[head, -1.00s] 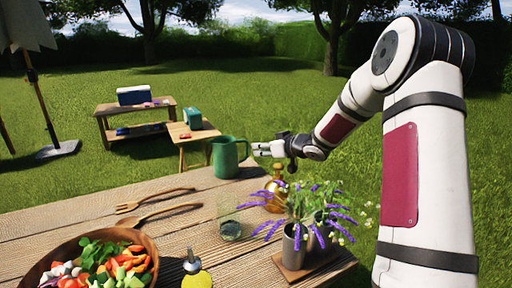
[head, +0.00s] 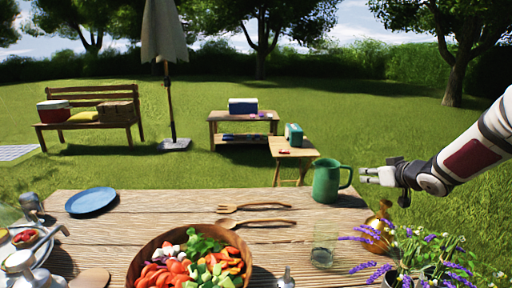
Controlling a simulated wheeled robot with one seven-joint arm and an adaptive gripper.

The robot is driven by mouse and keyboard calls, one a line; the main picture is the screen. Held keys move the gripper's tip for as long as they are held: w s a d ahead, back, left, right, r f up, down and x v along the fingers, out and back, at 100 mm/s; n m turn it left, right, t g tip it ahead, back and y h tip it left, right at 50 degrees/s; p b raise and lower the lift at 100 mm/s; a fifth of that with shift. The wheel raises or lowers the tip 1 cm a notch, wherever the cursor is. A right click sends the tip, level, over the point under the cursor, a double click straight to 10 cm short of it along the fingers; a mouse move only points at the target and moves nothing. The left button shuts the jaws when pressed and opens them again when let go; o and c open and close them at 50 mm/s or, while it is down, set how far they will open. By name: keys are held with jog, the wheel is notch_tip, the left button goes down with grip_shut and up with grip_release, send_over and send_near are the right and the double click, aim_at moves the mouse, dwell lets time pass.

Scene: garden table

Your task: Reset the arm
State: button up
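My gripper (head: 371,176) is at the right, raised over the far right end of the table, with its fingers pointing left. It is just right of the green jug (head: 326,182) and seems apart from its handle. Nothing shows in the fingers. They are too small here to tell whether they are open or shut. My arm reaches in from the right edge of the view.
The wooden table (head: 140,215) holds a salad bowl (head: 140,262), wooden servers (head: 262,224), a glass (head: 324,250), a brass vessel (head: 376,236), lavender pots (head: 408,281) and a blue plate (head: 91,201). A side table (head: 300,148) and bench (head: 87,110) stand on the lawn.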

jog(key=s+a+r+m+g+h, duration=0.1)
jog(key=s+a+r+h, duration=0.1)
jog(key=s+a+r, duration=0.3)
jog(key=s+a+r+m+g+h, duration=0.1)
jog(key=s+r+g, duration=0.1)
jog(key=s, duration=0.6)
jog(key=s+a+r+g+h, duration=0.1)
jog(key=s+a+r+h, duration=0.1)
jog(key=s+a+r, duration=0.3)
jog(key=s+a+f+g+y, duration=0.1)
jog(key=s+a+f+g, duration=0.15)
jog(key=s, duration=0.75)
jog(key=s+a+f+g+y, duration=0.1)
jog(key=s+a+f+g, duration=0.15)
jog(key=s, duration=0.85)
jog(key=s+a+f+g+y, duration=0.2)
jog(key=s+a+f, duration=0.15)
jog(key=s, duration=0.65)
notch_tip(320, 180, up, 16)
jog(key=t+p, duration=0.2)
jog(key=p, duration=1.2)
jog(key=shift+s, duration=0.25)
